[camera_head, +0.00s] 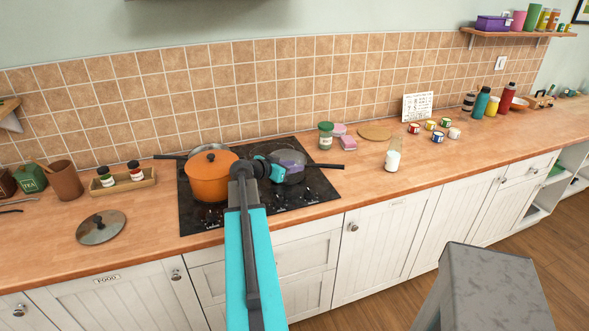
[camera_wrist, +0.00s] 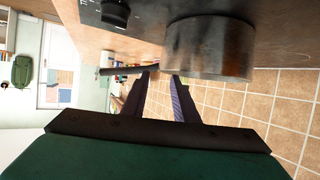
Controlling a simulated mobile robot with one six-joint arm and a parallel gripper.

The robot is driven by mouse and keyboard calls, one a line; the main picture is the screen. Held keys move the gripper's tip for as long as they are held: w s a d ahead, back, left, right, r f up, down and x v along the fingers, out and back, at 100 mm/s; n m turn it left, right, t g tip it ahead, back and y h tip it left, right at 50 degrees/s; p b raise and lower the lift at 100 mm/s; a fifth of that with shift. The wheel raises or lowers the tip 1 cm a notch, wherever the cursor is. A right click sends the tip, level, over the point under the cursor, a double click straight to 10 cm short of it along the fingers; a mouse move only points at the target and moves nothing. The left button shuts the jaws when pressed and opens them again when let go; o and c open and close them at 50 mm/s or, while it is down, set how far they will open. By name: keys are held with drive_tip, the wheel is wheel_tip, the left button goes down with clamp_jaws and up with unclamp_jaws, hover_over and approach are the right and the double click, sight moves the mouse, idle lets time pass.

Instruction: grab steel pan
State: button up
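The steel pan (camera_head: 291,174) sits at the right of the black hob, its dark handle (camera_head: 325,166) pointing right. My gripper (camera_head: 276,168) is over the pan's left part in the head view and hides some of it. In the wrist view, the pan's grey metal side (camera_wrist: 210,50) is near, just beyond the fingertips (camera_wrist: 163,76). Its handle (camera_wrist: 128,70) runs left past them. The fingers stand apart with tiles showing between them, and nothing is visibly held. I cannot tell whether they touch the pan.
An orange pot (camera_head: 209,180) stands left of my gripper, close to my arm. Another pan (camera_head: 205,149) is partly hidden behind it. A green-lidded jar (camera_head: 326,135) and a milk bottle (camera_head: 393,156) stand right of the hob. A glass lid (camera_head: 101,228) lies left. A grey stool (camera_head: 488,285) is at front right.

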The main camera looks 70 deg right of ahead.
drive_tip(key=shift+p+x, duration=1.25)
drive_tip(key=shift+x, duration=0.95)
drive_tip(key=shift+f, duration=0.1)
clamp_jaws()
